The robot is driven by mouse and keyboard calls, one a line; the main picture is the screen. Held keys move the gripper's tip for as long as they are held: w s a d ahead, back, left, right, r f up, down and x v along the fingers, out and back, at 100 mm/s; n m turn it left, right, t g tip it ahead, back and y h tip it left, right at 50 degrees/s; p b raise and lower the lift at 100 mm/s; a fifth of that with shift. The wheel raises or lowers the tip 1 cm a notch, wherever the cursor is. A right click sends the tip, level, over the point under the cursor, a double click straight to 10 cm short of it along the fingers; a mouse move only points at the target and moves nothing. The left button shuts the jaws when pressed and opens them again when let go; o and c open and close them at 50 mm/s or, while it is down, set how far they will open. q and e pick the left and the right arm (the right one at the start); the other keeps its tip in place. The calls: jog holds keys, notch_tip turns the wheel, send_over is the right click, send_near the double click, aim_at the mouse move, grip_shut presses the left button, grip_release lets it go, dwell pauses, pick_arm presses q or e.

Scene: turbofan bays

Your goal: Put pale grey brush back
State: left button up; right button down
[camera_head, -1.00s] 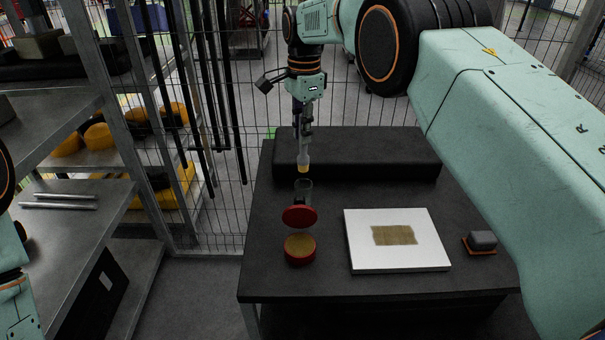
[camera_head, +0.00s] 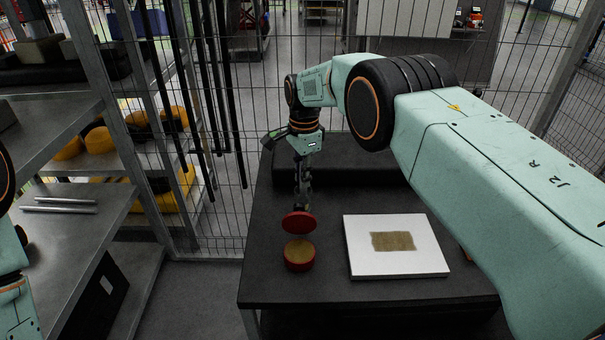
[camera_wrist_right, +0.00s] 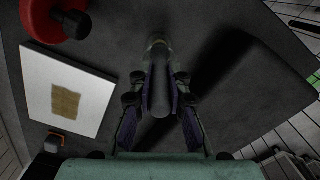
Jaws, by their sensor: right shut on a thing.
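My right gripper (camera_head: 303,190) points down over the dark table (camera_head: 268,285), behind the red lid. In the right wrist view the gripper (camera_wrist_right: 160,85) is shut on the grey handle of the brush (camera_wrist_right: 160,98). In the head view the cup and the brush tip are hidden behind the lid and gripper. Of my left arm only links show at the left edge; its gripper is out of view.
A red tin (camera_head: 299,262) with yellow-brown contents stands just in front, its red lid (camera_head: 299,222) raised behind it. A white board (camera_head: 360,262) with a tan patch (camera_head: 392,241) lies to the right. A black raised block (camera_head: 350,165) runs along the table's back.

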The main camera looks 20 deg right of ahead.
jog(key=shift+s+f, duration=0.1)
jog(key=shift+s, duration=0.05)
jog(key=c, duration=1.8)
grip_release()
jog(key=o, duration=0.5)
jog(key=shift+f, duration=0.15)
jog(key=shift+r, duration=0.2)
jog(key=shift+r, duration=0.2)
notch_tip(320, 180, up, 11)
jog(key=shift+r+b, duration=0.1)
jog(key=shift+b, duration=0.45)
jog(key=shift+d+r, duration=0.1)
jog(key=shift+r, duration=0.2)
